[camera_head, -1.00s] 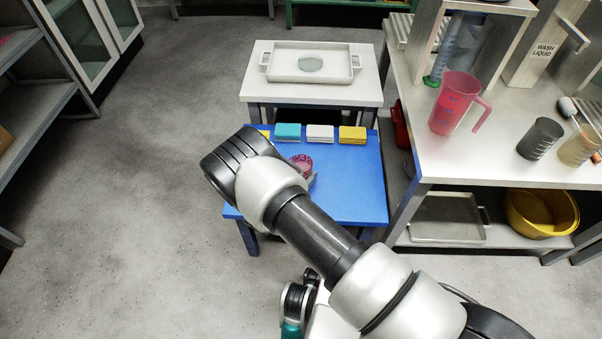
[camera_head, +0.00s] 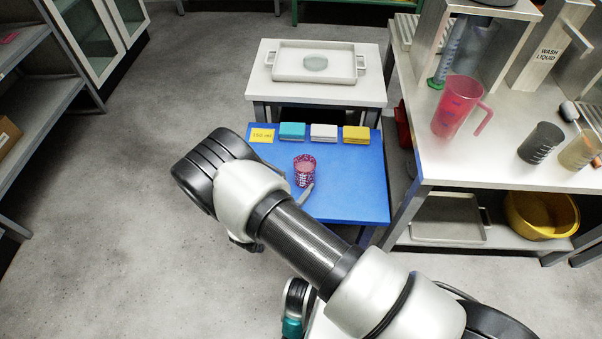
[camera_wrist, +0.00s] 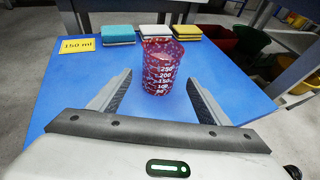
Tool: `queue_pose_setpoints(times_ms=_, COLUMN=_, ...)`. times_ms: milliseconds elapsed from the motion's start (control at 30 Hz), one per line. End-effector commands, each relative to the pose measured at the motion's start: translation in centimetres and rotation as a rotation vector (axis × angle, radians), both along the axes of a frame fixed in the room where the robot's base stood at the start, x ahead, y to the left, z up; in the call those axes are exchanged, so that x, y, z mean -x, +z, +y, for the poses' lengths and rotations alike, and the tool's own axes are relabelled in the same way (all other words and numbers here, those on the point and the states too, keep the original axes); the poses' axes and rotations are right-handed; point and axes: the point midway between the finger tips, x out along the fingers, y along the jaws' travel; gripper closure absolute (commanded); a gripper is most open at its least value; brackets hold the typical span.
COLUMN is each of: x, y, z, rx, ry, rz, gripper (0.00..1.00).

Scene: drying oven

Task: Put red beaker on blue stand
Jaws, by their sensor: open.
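The red beaker (camera_head: 305,171) stands upright on the blue stand (camera_head: 350,190), with white graduation marks on its side. In the wrist view the red beaker (camera_wrist: 162,68) is just beyond the fingertips, centred between them. My gripper (camera_wrist: 155,95) is open and empty, with one finger on each side and a gap to the beaker. The blue stand (camera_wrist: 75,95) spreads beneath it. In the head view my arm hides most of my gripper and the stand's left front part.
A yellow "150 ml" card (camera_head: 262,135) and teal (camera_head: 292,131), white (camera_head: 323,132) and yellow (camera_head: 356,134) sponges line the stand's back edge. A white table with a tray (camera_head: 313,76) stands behind. A bench at right holds a red jug (camera_head: 458,106) and a dark beaker (camera_head: 540,142).

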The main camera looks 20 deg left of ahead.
Motion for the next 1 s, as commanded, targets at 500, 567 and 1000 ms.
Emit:
queue_pose_setpoints(times_ms=500, x=3.5, y=1.5, z=0.5, rx=0.0, ry=-0.001, rz=-0.001, gripper=0.29)
queue_pose_setpoints(times_ms=567, x=3.3, y=1.8, z=0.4, rx=-0.005, ry=-0.01, rz=-0.002, gripper=0.29)
queue_pose_setpoints(times_ms=1000, x=-3.7, y=22.7, z=-14.1, rx=-0.47, ry=-0.819, rz=-0.042, gripper=0.29)
